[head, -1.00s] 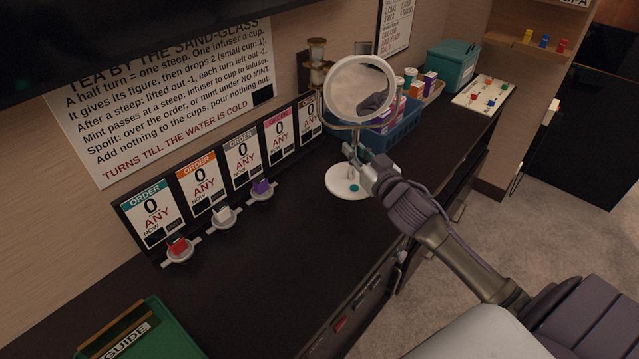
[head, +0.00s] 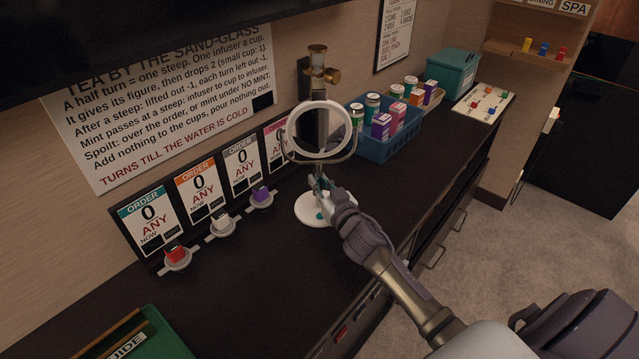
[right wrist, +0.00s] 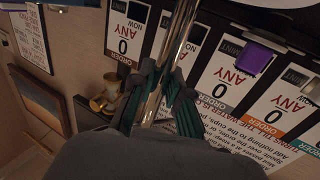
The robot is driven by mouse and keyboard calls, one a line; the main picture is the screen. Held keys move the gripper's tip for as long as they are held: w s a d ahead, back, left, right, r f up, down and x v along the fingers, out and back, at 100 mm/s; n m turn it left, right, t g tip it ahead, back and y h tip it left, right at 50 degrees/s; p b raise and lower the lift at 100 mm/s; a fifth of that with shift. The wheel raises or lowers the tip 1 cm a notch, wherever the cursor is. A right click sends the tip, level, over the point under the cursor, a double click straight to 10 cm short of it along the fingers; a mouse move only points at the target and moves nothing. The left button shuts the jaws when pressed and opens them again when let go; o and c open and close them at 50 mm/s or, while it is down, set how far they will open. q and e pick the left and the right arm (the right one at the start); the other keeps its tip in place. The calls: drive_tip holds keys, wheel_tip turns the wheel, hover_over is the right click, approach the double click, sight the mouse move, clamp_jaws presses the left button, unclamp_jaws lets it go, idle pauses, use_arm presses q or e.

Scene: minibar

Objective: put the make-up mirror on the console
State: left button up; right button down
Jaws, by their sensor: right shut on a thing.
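The make-up mirror (head: 320,104) has a round white-rimmed head on a metal stem and a round white base (head: 311,221). It looks upright over the dark console (head: 262,270); I cannot tell whether the base touches the top. My right gripper (head: 320,186) is shut on the mirror's stem, between head and base. In the right wrist view the fingers close around the shiny stem (right wrist: 179,40). My left gripper is not in view.
A blue basket (head: 378,146) with several bottles and boxes stands right of the mirror. Order cards (head: 149,215) with small cups line the wall side. A sand-glass (head: 318,62) hangs behind. A green guide box (head: 150,340) lies front left. The console's middle is clear.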

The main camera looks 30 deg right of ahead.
drive_tip(key=shift+r, duration=0.15)
drive_tip(key=c, duration=1.5)
unclamp_jaws()
drive_tip(key=shift+f, duration=0.2)
drive_tip(key=o, duration=0.4)
drive_tip(key=shift+c, duration=0.2)
drive_tip(key=shift+r, duration=0.1)
drive_tip(key=s, duration=1.2)
drive_tip(key=shift+a, duration=0.3)
